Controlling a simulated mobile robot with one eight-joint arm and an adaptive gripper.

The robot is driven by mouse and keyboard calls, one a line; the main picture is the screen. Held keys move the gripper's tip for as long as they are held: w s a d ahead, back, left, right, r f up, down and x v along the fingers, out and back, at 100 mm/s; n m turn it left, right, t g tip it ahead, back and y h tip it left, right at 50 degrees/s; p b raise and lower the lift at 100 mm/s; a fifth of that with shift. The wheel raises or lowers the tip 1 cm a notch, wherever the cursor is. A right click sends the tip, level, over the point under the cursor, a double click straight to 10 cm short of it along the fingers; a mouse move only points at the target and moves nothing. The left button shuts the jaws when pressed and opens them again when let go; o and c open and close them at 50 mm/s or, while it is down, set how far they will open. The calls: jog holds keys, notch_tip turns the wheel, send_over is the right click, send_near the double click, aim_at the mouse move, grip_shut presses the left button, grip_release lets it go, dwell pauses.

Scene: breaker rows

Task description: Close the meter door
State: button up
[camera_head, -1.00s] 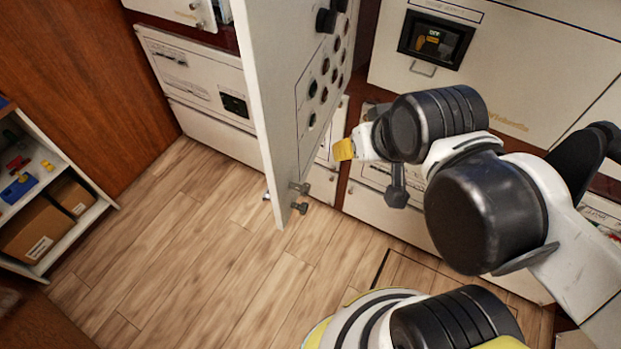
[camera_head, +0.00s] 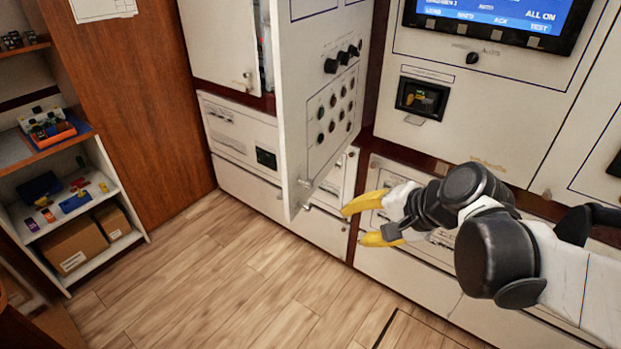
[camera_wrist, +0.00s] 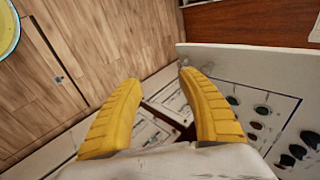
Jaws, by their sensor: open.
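The meter door (camera_head: 308,120) is a white panel with black knobs and rows of round buttons on its face. It stands swung open, out from the cabinet row, in the head view. My gripper (camera_head: 352,226) has yellow fingers and is just right of the door's lower free edge, on the side with the knobs. It is open and empty. In the wrist view, the two yellow fingers (camera_wrist: 160,95) are spread, and the right finger overlaps the door panel (camera_wrist: 240,68) near its edge. I cannot tell whether it touches the door.
White lower cabinets (camera_head: 245,145) run behind the door. A cabinet with a lit screen (camera_head: 490,18) stands at the right. A shelf with boxes (camera_head: 80,240) is at the far left. The wooden floor (camera_head: 230,270) in front of the door is clear.

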jog(key=w+a+f+m+y+b, duration=0.1)
jog(key=w+a+f+m+y, duration=0.15)
jog(key=w+m+y, duration=0.4)
jog(key=m+t+y+b, duration=0.2)
jog(key=m+y, duration=0.1)
jog(key=m, duration=0.1)
send_near(312, 186)
jog(key=b+x, duration=0.2)
jog(key=x, duration=0.9)
jog(key=shift+w+a, duration=0.1)
jog(key=shift+a, duration=0.05)
grip_shut()
